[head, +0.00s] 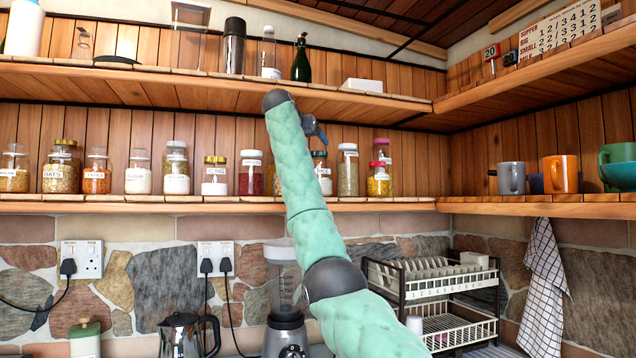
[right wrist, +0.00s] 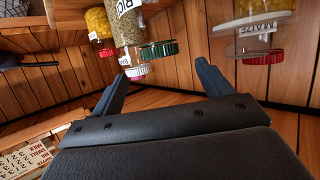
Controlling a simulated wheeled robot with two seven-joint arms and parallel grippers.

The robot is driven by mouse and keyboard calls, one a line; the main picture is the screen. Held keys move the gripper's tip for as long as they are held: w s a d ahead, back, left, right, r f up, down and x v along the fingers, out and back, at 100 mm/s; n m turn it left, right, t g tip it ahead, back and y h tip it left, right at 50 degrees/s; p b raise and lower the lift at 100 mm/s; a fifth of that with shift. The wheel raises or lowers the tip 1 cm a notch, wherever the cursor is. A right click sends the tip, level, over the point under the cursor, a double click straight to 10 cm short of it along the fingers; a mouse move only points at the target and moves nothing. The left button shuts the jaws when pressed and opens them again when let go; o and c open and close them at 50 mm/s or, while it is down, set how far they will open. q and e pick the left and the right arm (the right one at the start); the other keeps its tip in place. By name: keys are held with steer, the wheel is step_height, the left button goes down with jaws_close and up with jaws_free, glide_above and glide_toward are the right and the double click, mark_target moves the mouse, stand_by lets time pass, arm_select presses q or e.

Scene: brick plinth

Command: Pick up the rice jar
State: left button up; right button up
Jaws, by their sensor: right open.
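The rice jar (head: 347,175) stands on the lower wooden shelf in the head view, tall and clear with pale grains and a white lid. In the right wrist view, where things hang upside down, the rice jar (right wrist: 128,28) shows a partly cut-off label. My right gripper (head: 313,130) is in front of and above the shelf jars, mostly hidden by its arm in the head view. In the right wrist view, my right gripper (right wrist: 162,78) is open, with nothing between its fingers. The rice jar is beyond the fingertips, apart from them. My left gripper is not in view.
A green-lidded jar (right wrist: 160,49) stands close beside the rice jar. A maize jar (right wrist: 263,30) is nearby. The upper shelf (head: 170,88) runs above the jars. Mugs (head: 560,174) stand on the right shelf.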

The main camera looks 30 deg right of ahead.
mark_target(319, 153)
steer(key=p+x, duration=0.1)
steer(key=x, duration=0.2)
steer(key=shift+d, duration=0.1)
steer(key=p+x, duration=0.1)
steer(key=x, duration=0.3)
steer(key=shift+f+p, duration=0.2)
steer(key=shift+p, duration=0.15)
steer(key=shift+w+d+f, duration=0.15)
steer(key=shift+w+f, duration=0.05)
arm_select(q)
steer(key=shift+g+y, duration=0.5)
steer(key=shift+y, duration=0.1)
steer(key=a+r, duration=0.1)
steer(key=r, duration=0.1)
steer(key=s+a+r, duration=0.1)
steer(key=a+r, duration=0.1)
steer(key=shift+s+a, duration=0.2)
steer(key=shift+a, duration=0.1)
arm_select(e)
steer(key=shift+r, duration=0.1)
jaws_close()
